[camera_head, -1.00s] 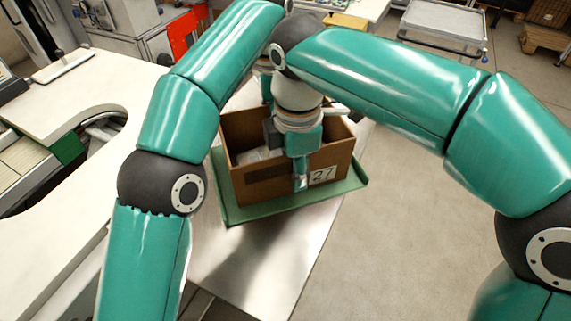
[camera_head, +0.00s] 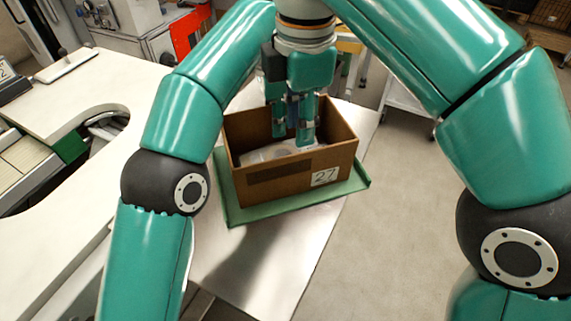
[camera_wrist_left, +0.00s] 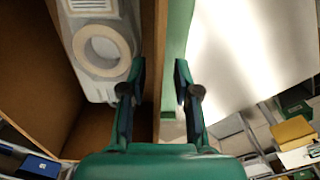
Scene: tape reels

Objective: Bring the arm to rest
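My left arm reaches up and over from the left. Its gripper seems to be mostly hidden behind the right one. In the left wrist view my left gripper (camera_wrist_left: 160,72) has its fingers apart, with the box's wall (camera_wrist_left: 148,30) seen between them and nothing clearly held. A grey-white packed reel (camera_wrist_left: 102,47) lies inside the box.
The box, labelled 27, stands on a green tray (camera_head: 240,214) on a shiny metal table (camera_head: 270,255). A white worktop (camera_head: 60,240) with a curved cut-out lies to the left. Open floor (camera_head: 410,250) lies to the right.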

